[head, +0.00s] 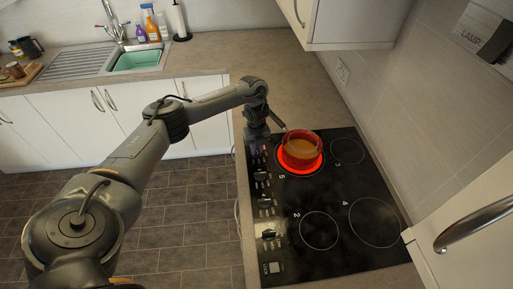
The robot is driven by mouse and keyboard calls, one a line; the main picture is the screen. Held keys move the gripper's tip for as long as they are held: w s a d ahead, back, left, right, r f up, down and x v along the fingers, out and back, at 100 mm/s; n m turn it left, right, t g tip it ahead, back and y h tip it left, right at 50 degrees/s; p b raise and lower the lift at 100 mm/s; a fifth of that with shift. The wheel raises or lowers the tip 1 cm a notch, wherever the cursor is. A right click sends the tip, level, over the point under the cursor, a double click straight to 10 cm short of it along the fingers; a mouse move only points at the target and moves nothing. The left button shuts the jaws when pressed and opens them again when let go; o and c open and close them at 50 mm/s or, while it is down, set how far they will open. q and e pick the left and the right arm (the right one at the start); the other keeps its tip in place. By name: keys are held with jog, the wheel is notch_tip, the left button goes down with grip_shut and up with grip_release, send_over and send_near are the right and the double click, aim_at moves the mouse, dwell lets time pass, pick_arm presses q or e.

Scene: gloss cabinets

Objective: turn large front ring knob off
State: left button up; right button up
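The black hob (335,262) is set in the worktop. Its ring at the far left end glows bright red (284,164), and a red pot (301,154) with brownish contents stands on it. A column of dark knobs runs along the hob's left edge, including one knob (260,176) near the glowing ring and another (268,234) nearer me. My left gripper (260,151) points down at the far end of this column, just left of the pot. Its fingers are small and dark, and the knob there is hidden. My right gripper is out of view.
A cupboard with a metal handle (474,224) stands close at the right. A wall cabinet (346,24) hangs above the worktop behind the hob. The sink (137,60), bottles and a paper roll (180,22) are far left. The front of the hob is clear.

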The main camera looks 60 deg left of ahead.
pick_arm(q)
grip_shut()
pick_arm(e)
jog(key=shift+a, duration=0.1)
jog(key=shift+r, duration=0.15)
